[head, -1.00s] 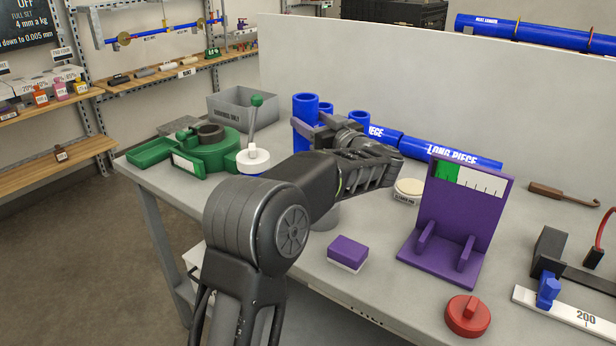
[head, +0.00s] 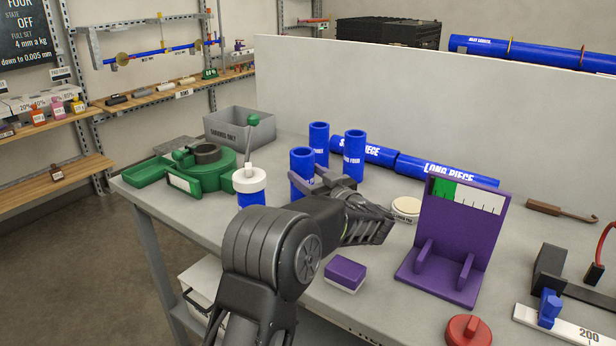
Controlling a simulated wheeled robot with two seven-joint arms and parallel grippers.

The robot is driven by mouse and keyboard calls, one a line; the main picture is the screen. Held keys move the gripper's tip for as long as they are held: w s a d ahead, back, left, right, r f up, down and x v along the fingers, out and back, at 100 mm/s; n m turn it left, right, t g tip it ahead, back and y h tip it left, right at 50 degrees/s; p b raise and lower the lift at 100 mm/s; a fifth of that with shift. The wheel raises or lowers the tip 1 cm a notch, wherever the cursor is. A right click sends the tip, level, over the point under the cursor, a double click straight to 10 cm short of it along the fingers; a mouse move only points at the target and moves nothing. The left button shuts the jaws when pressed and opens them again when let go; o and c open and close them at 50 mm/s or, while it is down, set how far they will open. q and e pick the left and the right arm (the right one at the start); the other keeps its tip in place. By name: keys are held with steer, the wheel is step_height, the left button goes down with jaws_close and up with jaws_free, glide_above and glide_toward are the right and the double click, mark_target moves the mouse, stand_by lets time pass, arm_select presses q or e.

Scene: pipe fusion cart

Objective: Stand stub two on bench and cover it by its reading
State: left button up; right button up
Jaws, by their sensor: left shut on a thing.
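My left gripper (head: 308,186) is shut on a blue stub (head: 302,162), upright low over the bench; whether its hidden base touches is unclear. Its label is unreadable. Two other blue stubs stand upright behind it: one at the back (head: 319,138), and one (head: 354,153) whose label seems to read FOUR. A blue stub with a white cap (head: 250,180) stands left of the gripper. A red cap with a raised grip (head: 467,332) lies at the front right. A purple stand (head: 455,230) carries a green-and-white scale. My right gripper is out of view.
A green clamp device with a lever (head: 205,168) and a grey bin (head: 235,132) are at the left. Blue long pipes (head: 445,174) lie along the back panel. A cream round tin (head: 407,206) and a purple-white block (head: 345,272) are nearby. Bare bench surrounds the block.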

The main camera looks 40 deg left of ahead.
arm_select(q)
steer(key=shift+f, duration=0.1)
steer(key=o, duration=1.6)
steer(key=shift+f, duration=0.1)
steer(key=b+v, duration=0.1)
steer(key=v, duration=1.1)
steer(key=shift+s, duration=0.1)
